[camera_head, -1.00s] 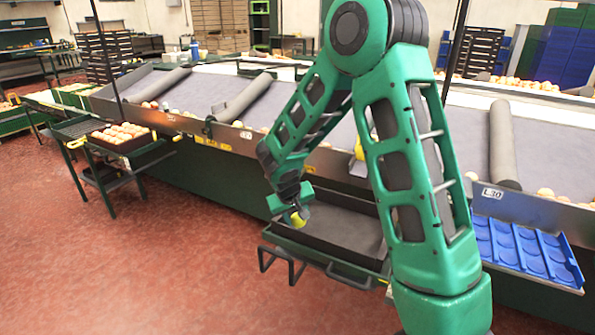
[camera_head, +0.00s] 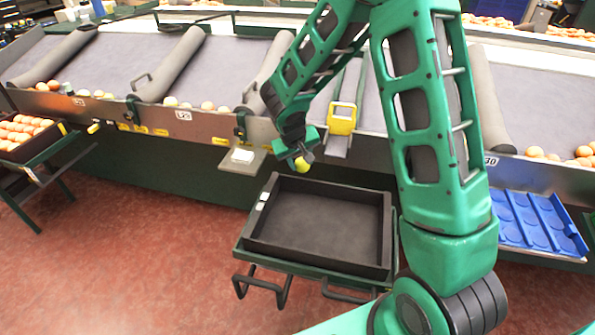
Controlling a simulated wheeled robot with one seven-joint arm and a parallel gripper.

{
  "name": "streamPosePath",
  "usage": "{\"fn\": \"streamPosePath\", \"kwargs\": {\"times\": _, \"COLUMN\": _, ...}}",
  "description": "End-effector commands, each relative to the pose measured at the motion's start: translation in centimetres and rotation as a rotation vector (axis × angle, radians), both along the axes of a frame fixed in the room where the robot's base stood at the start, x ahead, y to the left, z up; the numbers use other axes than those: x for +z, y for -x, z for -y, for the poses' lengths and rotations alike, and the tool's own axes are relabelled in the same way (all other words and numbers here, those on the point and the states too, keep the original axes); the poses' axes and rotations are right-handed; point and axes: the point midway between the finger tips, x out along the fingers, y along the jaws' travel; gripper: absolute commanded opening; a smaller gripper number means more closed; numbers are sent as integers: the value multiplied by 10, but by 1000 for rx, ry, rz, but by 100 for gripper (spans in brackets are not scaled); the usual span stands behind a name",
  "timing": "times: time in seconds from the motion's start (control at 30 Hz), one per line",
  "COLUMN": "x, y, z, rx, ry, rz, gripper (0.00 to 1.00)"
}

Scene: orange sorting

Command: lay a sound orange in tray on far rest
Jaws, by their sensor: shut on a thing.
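My gripper (camera_head: 301,160) hangs at the end of my green arm, above the back edge of a dark tray. It is shut on a small yellowish round fruit (camera_head: 302,164), partly hidden by the fingers; I cannot tell its condition. The dark rectangular tray (camera_head: 262,252) lies on a green-framed rest with black handles (camera_head: 260,284), in front of the sorting line. The tray's visible floor is empty, with a small white label on its left rim.
A blue moulded tray (camera_head: 540,222) is at the right. A crate of oranges (camera_head: 25,135) stands at the left. Oranges (camera_head: 208,105) lie along the line's front edge. A yellow device (camera_head: 342,120) and a small shelf (camera_head: 241,158) are behind the tray. Red floor is clear at front left.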

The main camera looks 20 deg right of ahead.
Motion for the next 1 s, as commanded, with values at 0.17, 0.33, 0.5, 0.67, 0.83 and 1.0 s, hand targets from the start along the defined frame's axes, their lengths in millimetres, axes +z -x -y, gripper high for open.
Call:
{"fn": "streamPosePath", "kwargs": {"times": 0.17, "x": 0, "y": 2, "z": 13, "rx": -7, "ry": 1, "rz": 0, "gripper": 15}}
{"fn": "streamPosePath", "kwargs": {"times": 0.33, "x": -7, "y": 11, "z": 16, "rx": 133, "ry": 2, "rz": -2, "gripper": 15}}
{"fn": "streamPosePath", "kwargs": {"times": 0.5, "x": -13, "y": 25, "z": 13, "rx": 412, "ry": -1, "rz": 1, "gripper": 15}}
{"fn": "streamPosePath", "kwargs": {"times": 0.67, "x": -13, "y": 36, "z": 6, "rx": 677, "ry": -3, "rz": 3, "gripper": 15}}
{"fn": "streamPosePath", "kwargs": {"times": 0.83, "x": -9, "y": 48, "z": -2, "rx": 949, "ry": -2, "rz": 4, "gripper": 15}}
{"fn": "streamPosePath", "kwargs": {"times": 1.0, "x": -1, "y": 60, "z": -13, "rx": 1240, "ry": -3, "rz": 4, "gripper": 15}}
